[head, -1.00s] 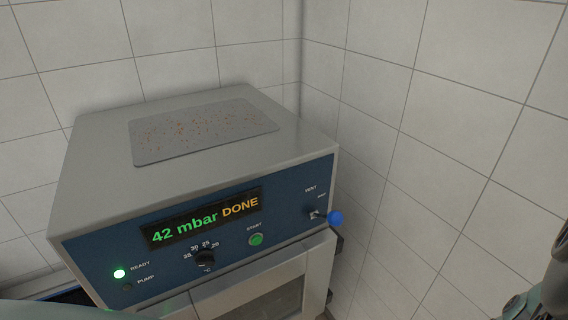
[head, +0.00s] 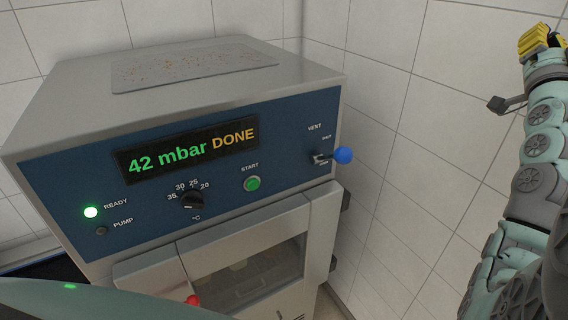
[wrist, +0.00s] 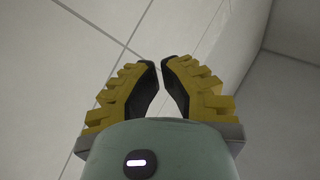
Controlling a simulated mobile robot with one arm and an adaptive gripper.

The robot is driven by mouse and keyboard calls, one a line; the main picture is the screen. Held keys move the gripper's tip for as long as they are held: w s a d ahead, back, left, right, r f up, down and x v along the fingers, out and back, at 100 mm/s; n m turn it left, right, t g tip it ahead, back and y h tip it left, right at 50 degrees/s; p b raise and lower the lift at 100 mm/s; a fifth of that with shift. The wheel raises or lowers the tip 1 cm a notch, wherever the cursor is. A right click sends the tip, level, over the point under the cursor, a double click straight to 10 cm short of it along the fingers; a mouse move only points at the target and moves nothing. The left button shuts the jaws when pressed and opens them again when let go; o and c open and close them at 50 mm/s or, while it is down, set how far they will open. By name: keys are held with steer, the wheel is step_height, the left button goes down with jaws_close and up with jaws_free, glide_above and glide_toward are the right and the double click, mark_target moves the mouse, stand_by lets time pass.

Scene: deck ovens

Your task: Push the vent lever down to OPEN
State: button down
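The vent lever (head: 325,158) is on the right end of the oven's blue control panel (head: 70,175). It has a blue ball knob (head: 343,156) that sticks out toward me, under the word VENT. Small labels sit above and below its base; the upper one seems to read SHUT. My gripper (head: 541,38) is at the upper right of the head view, well apart from the lever. In the wrist view my gripper (wrist: 160,62) shows two yellow-and-black fingers with a narrow gap between the tips and nothing between them. The lever is not in the wrist view.
The display (head: 190,150) reads 42 mbar DONE. A green START button (head: 252,184), a temperature knob (head: 192,200) and a lit READY lamp (head: 91,212) share the panel. A speckled flat sheet (head: 195,63) lies on top. A tiled wall (head: 410,160) stands close on the right.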

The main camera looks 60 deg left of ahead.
steer(key=s+a+f+n+g+y+b, duration=0.4)
steer(key=s+a+n+g+y+b, duration=0.15)
steer(key=s+a+n+g, duration=0.65)
steer(key=s+a+f+n+g+h+b, duration=0.4)
steer(key=s+f+n+g+h+b, duration=0.1)
steer(key=s+f, duration=0.5)
steer(key=s+g+h+b, duration=0.1)
steer(key=s+g+b, duration=0.1)
steer(key=shift+a+f+n+g, duration=0.2)
steer(key=shift+n+g, duration=0.1)
steer(key=shift+n, duration=0.1)
steer(key=p, duration=0.6)
glide_above(330, 156)
steer(key=f, duration=0.5)
steer(key=shift+w+f, duration=0.25)
steer(key=shift+f, duration=0.15)
steer(key=shift+w+d+f+p, duration=0.1)
steer(key=shift+d+f+p, duration=0.5)
steer(key=shift+d+f, duration=0.2)
